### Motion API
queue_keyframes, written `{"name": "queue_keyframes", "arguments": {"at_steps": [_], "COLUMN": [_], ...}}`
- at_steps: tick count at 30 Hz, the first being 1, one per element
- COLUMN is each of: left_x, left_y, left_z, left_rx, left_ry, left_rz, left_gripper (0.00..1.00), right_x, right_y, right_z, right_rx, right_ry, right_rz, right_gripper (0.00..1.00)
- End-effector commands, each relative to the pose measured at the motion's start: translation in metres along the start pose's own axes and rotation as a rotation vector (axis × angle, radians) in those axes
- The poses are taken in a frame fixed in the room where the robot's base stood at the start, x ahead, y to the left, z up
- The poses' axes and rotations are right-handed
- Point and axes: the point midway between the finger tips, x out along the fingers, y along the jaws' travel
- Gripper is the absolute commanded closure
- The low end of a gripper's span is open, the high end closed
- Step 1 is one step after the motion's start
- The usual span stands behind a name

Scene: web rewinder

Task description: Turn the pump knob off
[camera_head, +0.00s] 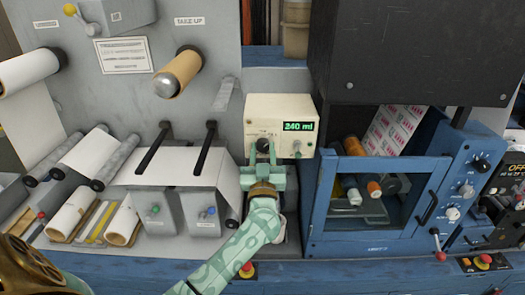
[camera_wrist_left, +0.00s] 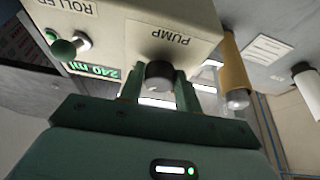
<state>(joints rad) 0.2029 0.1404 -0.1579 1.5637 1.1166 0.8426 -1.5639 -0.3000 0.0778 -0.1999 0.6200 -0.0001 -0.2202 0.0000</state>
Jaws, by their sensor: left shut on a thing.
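The pump knob (camera_head: 262,145) is a dark round knob on the front of a cream control box (camera_head: 282,112) with a green "240 ml" display. In the left wrist view the knob (camera_wrist_left: 160,74) sits beside the upside-down PUMP label, with its pointer direction not clear. My left gripper (camera_head: 263,158) reaches up to the box from below. Its two green fingers (camera_wrist_left: 159,92) stand on either side of the knob and are shut on it. My right gripper is not in view.
A second knob (camera_head: 297,150), on the same box, carries the ROLLER label in the wrist view. The take-up roll (camera_head: 179,74) juts out at upper left. A blue cabinet (camera_head: 320,205) with a window stands close on the right. Rollers and small valve boxes lie left of my arm.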

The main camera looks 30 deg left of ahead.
Motion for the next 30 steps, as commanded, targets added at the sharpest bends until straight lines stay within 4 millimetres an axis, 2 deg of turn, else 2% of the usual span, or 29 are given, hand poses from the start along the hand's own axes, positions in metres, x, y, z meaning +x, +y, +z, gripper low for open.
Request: {"name": "queue_keyframes", "arguments": {"at_steps": [18, 30], "left_x": [0.0, 0.0], "left_y": [0.005, 0.006], "left_z": [-0.002, -0.001], "left_rx": [-0.449, -0.582], "left_ry": [-0.002, -0.003], "left_rz": [-0.187, -0.242], "left_gripper": [0.89, 0.89], "right_x": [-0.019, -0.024], "right_y": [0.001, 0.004], "right_z": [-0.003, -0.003], "right_rx": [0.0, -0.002], "right_ry": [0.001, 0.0], "right_rz": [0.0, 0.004], "right_gripper": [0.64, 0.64]}}
